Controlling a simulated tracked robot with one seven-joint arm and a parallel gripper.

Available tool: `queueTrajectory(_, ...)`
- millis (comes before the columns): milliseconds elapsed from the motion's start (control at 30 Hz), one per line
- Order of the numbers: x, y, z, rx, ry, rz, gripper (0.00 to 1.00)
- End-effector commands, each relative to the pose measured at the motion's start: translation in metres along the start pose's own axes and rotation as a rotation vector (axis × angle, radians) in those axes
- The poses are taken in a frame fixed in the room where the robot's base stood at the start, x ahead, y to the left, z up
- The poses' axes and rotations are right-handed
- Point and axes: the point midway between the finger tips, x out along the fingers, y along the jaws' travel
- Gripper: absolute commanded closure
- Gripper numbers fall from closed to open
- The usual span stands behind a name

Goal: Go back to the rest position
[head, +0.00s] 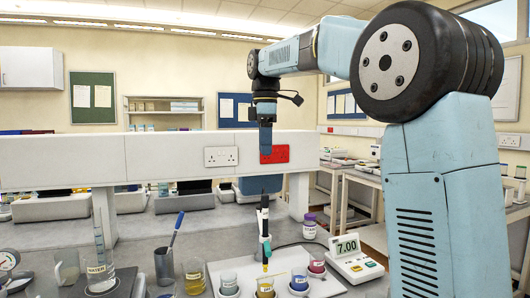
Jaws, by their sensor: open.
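My arm is raised from the right and reaches across the upper middle of the head view. My gripper (266,143) hangs from its end, pointing down, in front of the red socket (274,154) on the white bench rail. It is open, seen nearly edge-on, with nothing visible in it. Below it, clearly apart, a black, white and green probe (264,222) stands upright over the cup with yellow liquid (265,286). I cannot tell what holds the probe up.
A meter (353,262) reading 7.00 stands right of a tray (325,287) with several cups. A purple-capped bottle (309,226) stands behind it. At left are a water beaker (101,277), a measuring cylinder (99,245), a dark pot (164,266) and a yellow-liquid beaker (194,277).

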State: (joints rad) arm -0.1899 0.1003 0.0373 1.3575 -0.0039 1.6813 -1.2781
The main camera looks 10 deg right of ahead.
Motion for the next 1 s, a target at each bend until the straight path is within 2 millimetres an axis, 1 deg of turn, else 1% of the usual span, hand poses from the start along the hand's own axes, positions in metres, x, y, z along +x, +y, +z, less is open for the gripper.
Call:
queueTrajectory(233, 0.0, 0.0, 0.0, 0.001, 0.0, 0.0, 0.53)
queueTrajectory(367, 0.001, -0.008, 0.006, 0.042, 0.004, 0.015, 0.53)
queueTrajectory(467, 0.004, -0.024, 0.016, 0.124, 0.011, 0.041, 0.53)
queueTrajectory(667, 0.021, -0.068, 0.044, 0.365, 0.044, 0.113, 0.53)
queueTrajectory(867, 0.046, -0.115, 0.071, 0.614, 0.092, 0.183, 0.53)
queueTrajectory(1000, 0.069, -0.148, 0.087, 0.786, 0.135, 0.228, 0.53)
